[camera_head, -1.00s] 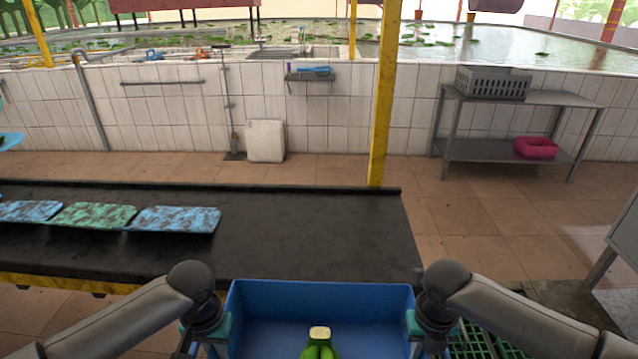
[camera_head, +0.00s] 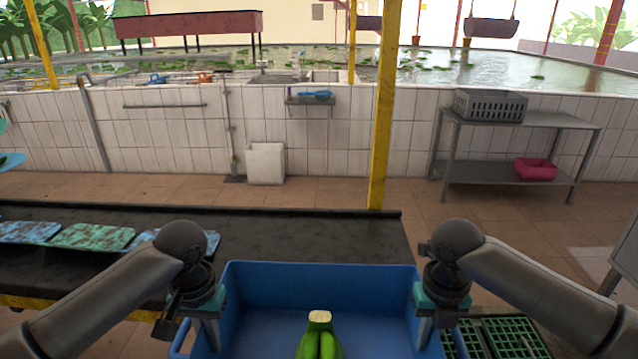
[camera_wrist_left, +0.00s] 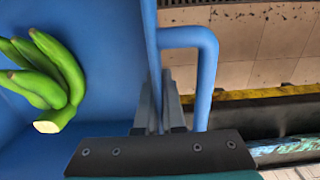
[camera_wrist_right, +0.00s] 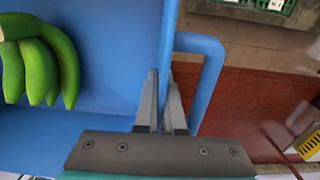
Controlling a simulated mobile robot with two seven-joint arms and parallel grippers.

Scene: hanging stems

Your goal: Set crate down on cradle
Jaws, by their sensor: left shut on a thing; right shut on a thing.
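The blue crate (camera_head: 320,270) is at the bottom centre of the head view, in front of the black table, with a bunch of green bananas (camera_head: 320,345) inside. My left gripper (camera_wrist_left: 160,105) is shut on the crate's left wall, beside its blue side handle (camera_wrist_left: 205,75). My right gripper (camera_wrist_right: 162,105) is shut on the crate's right wall, beside the other handle (camera_wrist_right: 205,85). The crate's underside and near end are hidden. I cannot make out a cradle in any view.
The black table (camera_head: 320,232) holds several speckled blue and green pads (camera_head: 92,237) on its left. A yellow post (camera_head: 382,130) stands behind it. Green grating (camera_head: 495,338) lies low at the right. A metal rack (camera_head: 520,150) stands far right. Open tiled floor lies beyond the table.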

